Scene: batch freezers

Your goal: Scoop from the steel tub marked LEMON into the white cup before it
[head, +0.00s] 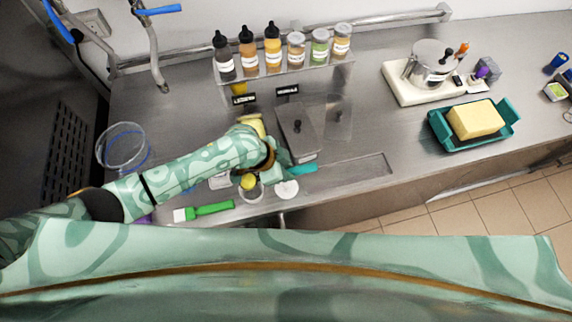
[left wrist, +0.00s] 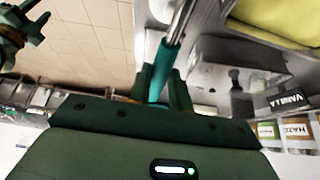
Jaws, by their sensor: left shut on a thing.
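My left gripper (head: 277,166) is shut on the teal handle (left wrist: 158,75) of a scoop, whose steel shaft (left wrist: 183,20) runs out of the wrist view. The handle end also shows in the head view (head: 304,169). The LEMON sign (head: 243,99) stands behind the lemon tub, mostly hidden by my arm; pale yellow ice (head: 252,122) shows past it. A white cup (head: 252,196) stands below my wrist, with a yellow lump (head: 248,182) at it; I cannot tell whether in or above it. The scoop's bowl is hidden. My right gripper (left wrist: 42,28) looks open and empty in the wrist view.
A lidded steel tub (head: 297,128) is right of the lemon tub. A white round thing (head: 287,189) and a green-handled spatula (head: 210,209) lie near the front edge. Bottles and jars (head: 272,45) line the back shelf. A clear round container (head: 124,146) stands left.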

